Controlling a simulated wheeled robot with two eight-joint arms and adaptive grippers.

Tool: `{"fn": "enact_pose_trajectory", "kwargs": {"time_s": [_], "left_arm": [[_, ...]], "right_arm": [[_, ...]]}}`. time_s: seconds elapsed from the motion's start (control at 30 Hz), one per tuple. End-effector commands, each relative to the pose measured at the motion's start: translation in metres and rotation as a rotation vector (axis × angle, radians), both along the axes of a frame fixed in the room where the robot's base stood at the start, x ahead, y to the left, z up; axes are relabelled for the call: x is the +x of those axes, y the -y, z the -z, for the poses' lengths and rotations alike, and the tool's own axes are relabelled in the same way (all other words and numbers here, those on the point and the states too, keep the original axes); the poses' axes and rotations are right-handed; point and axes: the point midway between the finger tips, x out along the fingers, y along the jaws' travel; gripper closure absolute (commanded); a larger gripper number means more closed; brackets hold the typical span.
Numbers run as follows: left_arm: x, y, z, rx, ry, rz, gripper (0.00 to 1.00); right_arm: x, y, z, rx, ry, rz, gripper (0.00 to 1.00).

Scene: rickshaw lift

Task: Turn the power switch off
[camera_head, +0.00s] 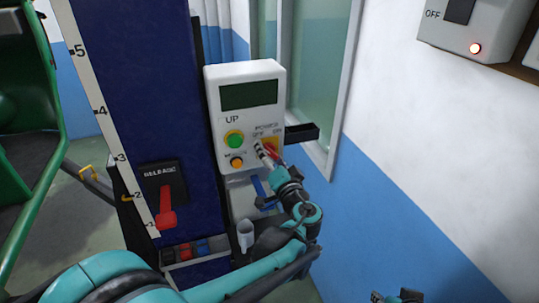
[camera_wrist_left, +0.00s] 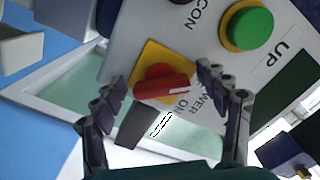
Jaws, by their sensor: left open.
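The power switch (camera_head: 271,146) is a red rotary handle on a yellow plate, on the light grey control box (camera_head: 218,90). In the left wrist view the red handle (camera_wrist_left: 160,86) shows close up, its white-marked end toward the "ON" lettering. My left gripper (camera_head: 264,154) is in front of the switch and covers part of it in the head view. It is open, with a finger on either side of the handle and no clear grip. Whether the fingers touch the plate cannot be told. My right gripper (camera_head: 398,297) shows only partly at the bottom edge.
A green UP button (camera_head: 234,139) and an orange button (camera_head: 236,162) sit left of the switch. A red release lever (camera_head: 167,205) is on the blue column. A dark bracket (camera_head: 300,133) sticks out right of the box. Another switch box (camera_head: 470,30) hangs on the wall at upper right.

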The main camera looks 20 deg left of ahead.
Motion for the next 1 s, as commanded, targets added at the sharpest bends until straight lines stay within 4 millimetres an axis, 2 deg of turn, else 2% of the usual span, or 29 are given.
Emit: {"fn": "enact_pose_trajectory", "kwargs": {"time_s": [0.17,0.63,0.8,1.0], "left_arm": [[-0.009,0.007,0.0,0.001,-0.001,0.001,0.26],[-0.086,0.059,0.0,0.0,0.0,0.004,0.26],[-0.098,0.066,0.0,0.0,0.0,0.001,0.26],[-0.1,0.067,0.0,0.0,0.0,0.0,0.26]], "right_arm": [[0.0,0.0,0.0,0.0,0.0,0.0,0.6],[0.0,0.0,0.0,0.0,0.0,0.0,0.6],[0.0,0.0,0.0,0.0,0.0,0.0,0.6],[0.0,0.0,0.0,0.0,0.0,0.0,0.6]]}}
